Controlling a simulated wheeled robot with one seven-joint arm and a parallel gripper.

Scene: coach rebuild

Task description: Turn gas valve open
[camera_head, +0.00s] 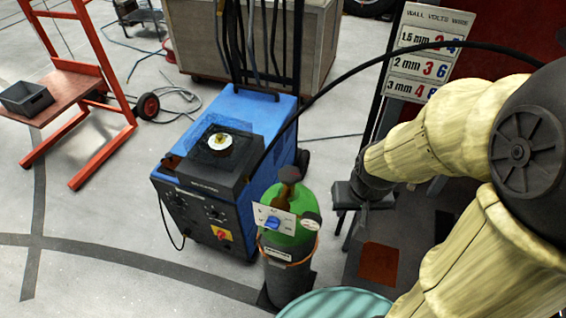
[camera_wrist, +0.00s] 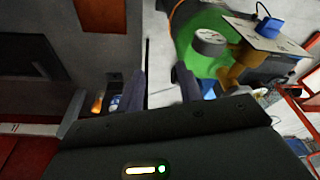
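A gas cylinder with a green top (camera_head: 284,248) stands beside the blue machine. A white plate with a blue knob (camera_head: 272,223) is fixed at its top, with a brass fitting and a round gauge (camera_head: 310,221). In the wrist view the blue knob (camera_wrist: 269,22) is at the upper right, beyond the gauge (camera_wrist: 209,42) and the brass fitting (camera_wrist: 246,67). My gripper (camera_head: 346,198) is to the right of the cylinder top, apart from the knob. In the wrist view the fingers of my gripper (camera_wrist: 162,88) are spread, with nothing seen held between them.
A blue and black welding machine (camera_head: 225,150) stands left of the cylinder. A teal drum top (camera_head: 335,303) is in front at the bottom. A black cable (camera_head: 390,56) arches overhead.

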